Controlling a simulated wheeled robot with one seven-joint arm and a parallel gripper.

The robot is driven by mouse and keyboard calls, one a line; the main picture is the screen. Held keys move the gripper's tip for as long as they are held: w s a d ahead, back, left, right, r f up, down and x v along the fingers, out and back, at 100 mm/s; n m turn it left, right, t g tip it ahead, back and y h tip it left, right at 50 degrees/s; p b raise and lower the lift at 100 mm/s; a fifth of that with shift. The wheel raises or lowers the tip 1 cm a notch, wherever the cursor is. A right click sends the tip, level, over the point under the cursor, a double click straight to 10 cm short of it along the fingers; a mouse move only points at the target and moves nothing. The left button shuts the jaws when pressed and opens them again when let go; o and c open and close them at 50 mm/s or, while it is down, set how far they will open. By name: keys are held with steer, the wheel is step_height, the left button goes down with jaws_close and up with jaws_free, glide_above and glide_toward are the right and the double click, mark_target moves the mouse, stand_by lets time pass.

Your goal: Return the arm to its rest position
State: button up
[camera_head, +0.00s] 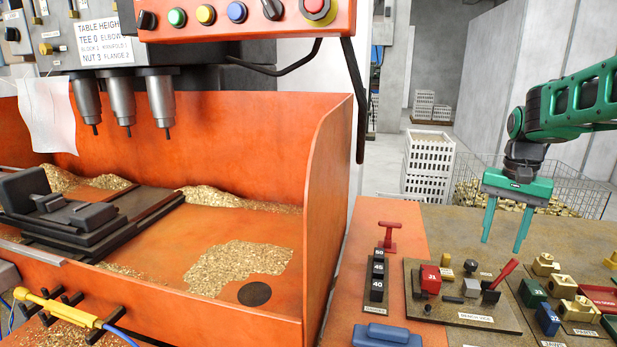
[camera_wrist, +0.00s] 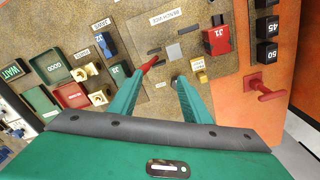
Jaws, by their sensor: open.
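My green arm (camera_head: 570,103) reaches in from the right edge of the head view. My gripper (camera_head: 503,245) points down above the bench at the right, with its two fingers apart and nothing between them. In the wrist view my gripper (camera_wrist: 160,92) is also open and empty, over the bench-vice board (camera_wrist: 150,22). The fingertips appear above the board and not touching it, though the exact height is hard to tell.
The board (camera_head: 470,318) carries a red block (camera_head: 430,279) and a red-handled lever (camera_head: 505,270). Numbered black blocks (camera_head: 377,268) and a red T-handle (camera_head: 390,236) stand left of it. Brass parts (camera_head: 545,264) lie right. An orange drill enclosure (camera_head: 325,190) rises at left; a wire basket (camera_head: 580,190) stands behind.

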steer(key=s+a+f, duration=0.1)
steer(key=s+f, duration=0.1)
steer(key=s, duration=0.7)
steer(key=s+a+f+n, duration=0.1)
steer(key=s+a+f, duration=0.1)
steer(key=s, duration=0.8)
steer(key=s+a+f+n, duration=0.1)
steer(key=s+a+f, duration=0.1)
steer(key=s, duration=0.7)
steer(key=shift+s+f, duration=0.35)
steer(key=shift+f, duration=0.05)
steer(key=shift+w+f, duration=0.25)
steer(key=shift+w, duration=0.35)
